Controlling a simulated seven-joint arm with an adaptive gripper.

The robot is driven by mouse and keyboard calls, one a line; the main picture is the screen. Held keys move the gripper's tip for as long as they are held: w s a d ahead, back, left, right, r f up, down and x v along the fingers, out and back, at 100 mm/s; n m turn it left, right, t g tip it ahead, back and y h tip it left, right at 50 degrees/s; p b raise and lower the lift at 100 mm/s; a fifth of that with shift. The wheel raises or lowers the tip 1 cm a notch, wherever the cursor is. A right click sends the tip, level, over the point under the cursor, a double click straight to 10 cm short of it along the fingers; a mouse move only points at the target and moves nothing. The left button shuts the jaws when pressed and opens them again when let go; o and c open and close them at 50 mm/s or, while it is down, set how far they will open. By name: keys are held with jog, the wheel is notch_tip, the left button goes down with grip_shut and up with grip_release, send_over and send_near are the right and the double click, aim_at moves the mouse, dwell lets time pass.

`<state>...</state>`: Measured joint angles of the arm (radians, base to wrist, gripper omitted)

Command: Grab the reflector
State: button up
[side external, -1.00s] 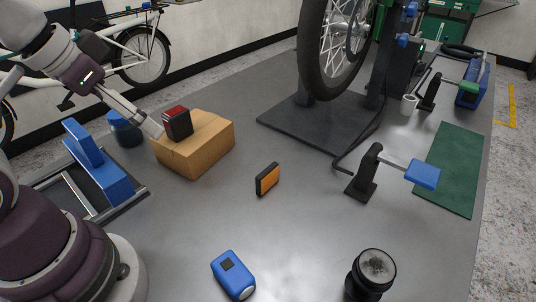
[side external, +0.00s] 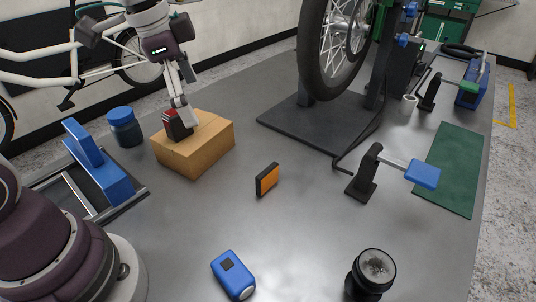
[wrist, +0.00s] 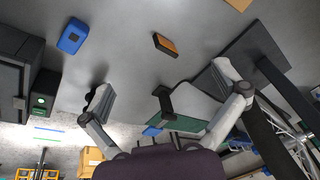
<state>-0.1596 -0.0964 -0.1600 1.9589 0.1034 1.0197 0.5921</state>
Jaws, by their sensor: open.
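A small black block with an orange face (side external: 267,179), which looks like the reflector, stands on the grey bench right of the cardboard box. It also shows in the wrist view (wrist: 165,43), above and between my fingers, apart from them. A second black block with a red face (side external: 175,125) sits on the cardboard box (side external: 205,146). My gripper (side external: 180,108) overlaps this red block in the side view; whether they touch I cannot tell. In the wrist view my gripper (wrist: 163,85) has its two fingers wide apart with nothing held between them.
A blue device (side external: 233,274) and a black cylinder (side external: 372,272) stand at the front. The wheel stand's dark base (side external: 310,122) lies behind. A blue-lidded jar (side external: 125,128) stands left. Bench around the orange block is clear.

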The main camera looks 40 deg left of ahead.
jog(key=w+f+m+g+h, duration=0.2)
jog(key=w+f+m, duration=0.2)
jog(key=w+m, duration=0.1)
jog(key=m+g+h, duration=0.1)
jog(key=m+h, duration=0.1)
jog(key=m, duration=0.3)
send_near(266, 169)
jog(key=x, duration=1)
jog(key=shift+d+f, duration=0.15)
jog(key=shift+f, duration=0.2)
jog(key=c, duration=1)
